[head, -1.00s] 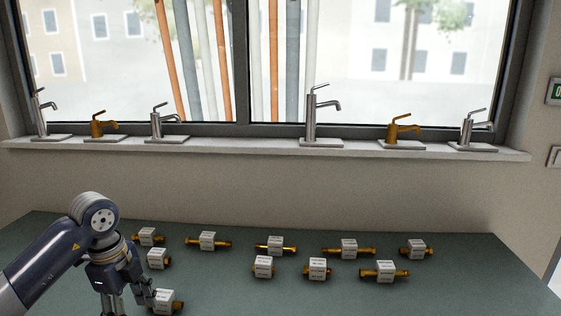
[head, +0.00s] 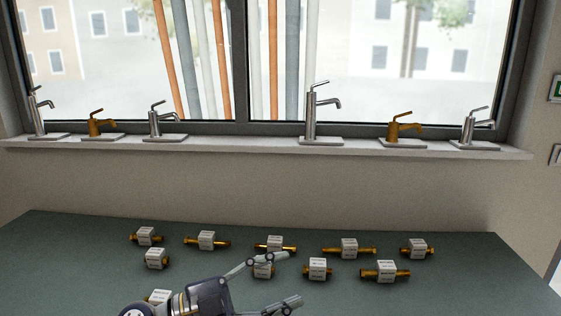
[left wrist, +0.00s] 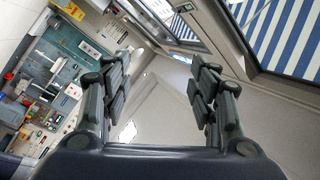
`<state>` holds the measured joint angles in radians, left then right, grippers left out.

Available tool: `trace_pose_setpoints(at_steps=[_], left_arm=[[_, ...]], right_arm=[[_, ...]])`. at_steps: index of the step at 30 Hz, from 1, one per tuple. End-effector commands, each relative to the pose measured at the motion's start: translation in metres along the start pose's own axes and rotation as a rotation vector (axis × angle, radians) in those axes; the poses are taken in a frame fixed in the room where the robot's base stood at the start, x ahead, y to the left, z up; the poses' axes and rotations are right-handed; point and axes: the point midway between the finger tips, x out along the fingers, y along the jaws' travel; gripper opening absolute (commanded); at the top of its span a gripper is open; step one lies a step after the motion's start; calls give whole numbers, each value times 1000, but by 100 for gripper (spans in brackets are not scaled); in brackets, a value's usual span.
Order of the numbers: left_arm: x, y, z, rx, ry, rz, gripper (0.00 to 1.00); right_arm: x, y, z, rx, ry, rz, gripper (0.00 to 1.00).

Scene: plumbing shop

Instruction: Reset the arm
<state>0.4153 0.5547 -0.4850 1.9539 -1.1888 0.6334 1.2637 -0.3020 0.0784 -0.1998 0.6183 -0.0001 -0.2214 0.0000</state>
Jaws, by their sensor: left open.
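My left gripper (head: 278,279) is in the lower middle of the head view, over the table, its fingers spread and pointing right. Nothing is between the fingers. In the left wrist view the same gripper (left wrist: 160,85) shows two fingers wide apart, with wall, window and a far part of the shop beyond. One finger partly covers a labelled brass fitting (head: 263,270), and my left arm partly covers another fitting (head: 158,297) at the lower left. My right gripper is not in view.
Several brass fittings with white label blocks, such as one (head: 349,248), lie in rows on the green table (head: 450,290). Faucets, such as the tall chrome one (head: 311,115), stand on the window sill (head: 230,146). The table's right front is clear.

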Motion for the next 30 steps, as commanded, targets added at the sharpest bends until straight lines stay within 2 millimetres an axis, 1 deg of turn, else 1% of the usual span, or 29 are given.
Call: trace_pose_setpoints(at_steps=[1, 2, 4, 6, 8, 9, 11, 12, 14, 15, 17, 18, 20, 21, 22, 23, 24, 26, 27, 29, 30], left_arm=[[-2, -10, -5, -24, 13, -107, 55], [-4, -18, -6, -35, 14, -174, 55], [-14, -37, -5, -67, -1, -328, 55], [-30, -52, 2, -109, -41, -476, 55], [-46, -61, 12, -150, -93, -594, 55], [-59, -65, 22, -179, -139, -667, 55], [-80, -66, 37, -230, -218, -767, 55], [-94, -64, 49, -267, -279, -827, 55], [-118, -56, 67, -326, -380, -904, 55], [-133, -47, 80, -369, -454, -947, 55], [-157, -29, 98, -436, -572, -996, 55], [-172, -14, 109, -485, -654, -1019, 55], [-194, 13, 123, -559, -782, -1037, 55], [-208, 34, 131, -610, -870, -1037, 55], [-219, 51, 135, -649, -936, -1032, 55], [-228, 69, 139, -691, -1002, -1021, 55], [-240, 93, 142, -745, -1087, -1000, 55], [-256, 130, 142, -825, -1208, -952, 55], [-265, 154, 140, -875, -1280, -914, 55], [-276, 186, 133, -943, -1373, -851, 55], [-281, 206, 128, -984, -1427, -805, 55]], right_arm=[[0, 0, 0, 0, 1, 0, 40], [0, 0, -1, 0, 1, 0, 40], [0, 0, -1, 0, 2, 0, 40], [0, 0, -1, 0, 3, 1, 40], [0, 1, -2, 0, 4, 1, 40], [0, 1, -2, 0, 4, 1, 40], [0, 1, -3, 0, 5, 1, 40], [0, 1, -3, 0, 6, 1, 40], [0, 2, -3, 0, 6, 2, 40], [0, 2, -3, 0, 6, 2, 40], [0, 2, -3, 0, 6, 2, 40], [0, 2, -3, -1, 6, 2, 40], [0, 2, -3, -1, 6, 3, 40], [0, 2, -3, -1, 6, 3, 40], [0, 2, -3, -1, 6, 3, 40], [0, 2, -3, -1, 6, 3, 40], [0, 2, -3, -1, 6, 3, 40], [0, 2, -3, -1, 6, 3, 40], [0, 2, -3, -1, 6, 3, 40], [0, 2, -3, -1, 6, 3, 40], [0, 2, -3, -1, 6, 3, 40]])
